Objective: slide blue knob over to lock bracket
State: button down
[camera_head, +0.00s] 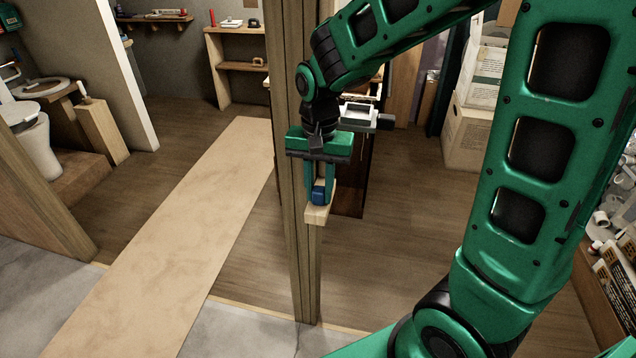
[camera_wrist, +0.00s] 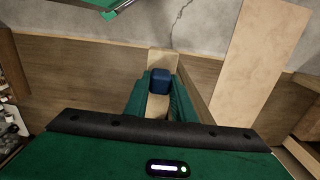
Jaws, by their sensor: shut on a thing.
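The blue knob (camera_head: 319,192) sits at a light wooden bracket (camera_head: 317,214) on the side of an upright wooden post (camera_head: 300,255). My gripper (camera_head: 319,190) points down at the bracket, with its green fingers on either side of the knob and shut on it. In the wrist view the blue knob (camera_wrist: 160,81) lies between the tips of the two green fingers, and the pale wooden bracket (camera_wrist: 161,62) shows beyond and beneath it. The fingers hide the knob's sides, and how it joins the bracket is not visible.
A long pale board (camera_head: 170,230) lies on the wooden floor left of the post. Cardboard boxes (camera_head: 468,135) stand at the back right. A toilet (camera_head: 35,145) and a low wooden wall (camera_head: 35,200) are at the left.

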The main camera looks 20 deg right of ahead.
aim_at(317, 191)
jog(key=shift+s+a, duration=0.35)
jog(key=shift+a, duration=0.15)
jog(key=c, duration=1.5)
grip_release()
jog(key=shift+d, duration=0.1)
jog(key=shift+r, duration=0.15)
jog(key=shift+r, duration=0.3)
notch_tip(317, 191, up, 10)
jog(key=shift+f, duration=0.1)
